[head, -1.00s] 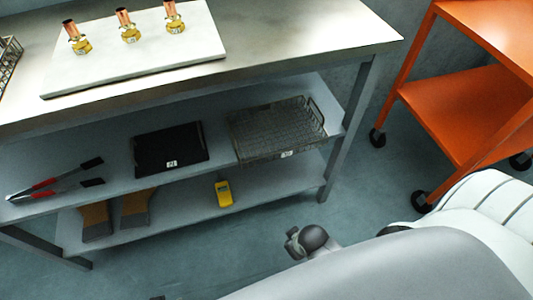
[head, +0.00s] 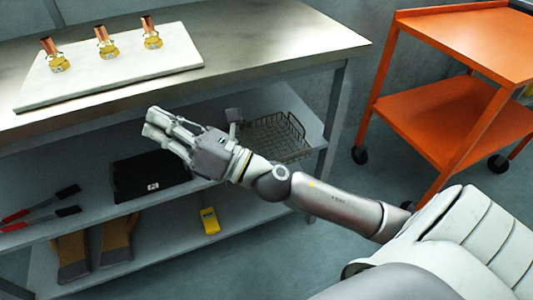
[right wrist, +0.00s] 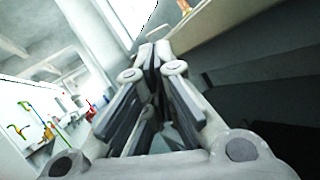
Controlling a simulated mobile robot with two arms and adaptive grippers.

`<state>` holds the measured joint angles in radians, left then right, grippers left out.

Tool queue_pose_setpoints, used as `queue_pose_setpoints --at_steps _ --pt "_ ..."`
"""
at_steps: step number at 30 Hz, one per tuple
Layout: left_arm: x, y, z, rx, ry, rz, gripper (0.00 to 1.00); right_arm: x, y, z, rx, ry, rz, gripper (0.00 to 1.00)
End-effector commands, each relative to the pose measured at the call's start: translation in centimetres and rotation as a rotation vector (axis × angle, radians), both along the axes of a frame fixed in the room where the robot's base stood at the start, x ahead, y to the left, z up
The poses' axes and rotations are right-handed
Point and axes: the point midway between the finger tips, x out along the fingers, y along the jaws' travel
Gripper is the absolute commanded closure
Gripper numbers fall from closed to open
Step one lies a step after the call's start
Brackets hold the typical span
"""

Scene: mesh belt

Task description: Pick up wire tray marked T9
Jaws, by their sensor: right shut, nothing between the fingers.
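A wire mesh tray (head: 275,133) sits on the upper shelf under the steel bench, at its right end. My right forearm and wrist cover its front left part, and its label is hidden. My right gripper (head: 155,122) is shut and empty, in front of the bench to the left of the tray, with its fingers pointing left, away from the tray. The right wrist view shows the closed fingers (right wrist: 150,65) with nothing between them. My left gripper is not in view.
A black tray (head: 135,180) with a white label lies on the same shelf, left of the wire tray. Red-handled tongs (head: 40,205) lie further left. A yellow device (head: 209,220) sits on the lower shelf. The bench top (head: 260,40) is above; an orange cart (head: 450,110) stands right.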

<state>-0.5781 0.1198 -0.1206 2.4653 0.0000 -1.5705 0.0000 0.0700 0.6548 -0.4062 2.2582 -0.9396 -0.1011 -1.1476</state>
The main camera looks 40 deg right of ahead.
Motion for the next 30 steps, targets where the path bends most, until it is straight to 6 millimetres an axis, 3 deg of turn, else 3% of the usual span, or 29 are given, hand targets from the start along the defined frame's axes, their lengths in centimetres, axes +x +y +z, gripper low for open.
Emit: queue_pose_setpoints --at_steps 3,6,8,11,14,19,24,27,30 --pt "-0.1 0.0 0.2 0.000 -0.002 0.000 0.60 -1.9 3.4 0.1 -0.401 -0.293 0.096 1.00" --pt "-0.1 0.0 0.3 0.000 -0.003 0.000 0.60 -3.3 5.0 -1.9 -0.734 -0.530 0.180 1.00" --pt "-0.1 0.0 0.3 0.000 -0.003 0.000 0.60 -3.8 5.1 -3.8 -0.934 -0.664 0.233 1.00" --pt "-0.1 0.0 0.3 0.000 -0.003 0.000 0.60 -4.0 3.9 -7.4 -1.263 -0.870 0.337 1.00" --pt "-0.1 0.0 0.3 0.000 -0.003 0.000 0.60 -3.4 0.6 -11.1 -1.585 -1.047 0.466 1.00" --pt "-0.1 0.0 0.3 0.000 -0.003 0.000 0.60 -1.7 -9.1 -15.3 -2.086 -1.244 0.770 1.00" --pt "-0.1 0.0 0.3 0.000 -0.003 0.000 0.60 -0.9 -19.1 -15.8 -2.412 -1.275 1.110 1.00" --pt "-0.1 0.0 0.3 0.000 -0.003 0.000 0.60 -0.9 -22.9 -15.3 -2.502 -1.254 1.254 1.00" --pt "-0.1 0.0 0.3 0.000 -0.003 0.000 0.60 -1.1 -24.8 -15.0 -2.540 -1.238 1.334 1.00"
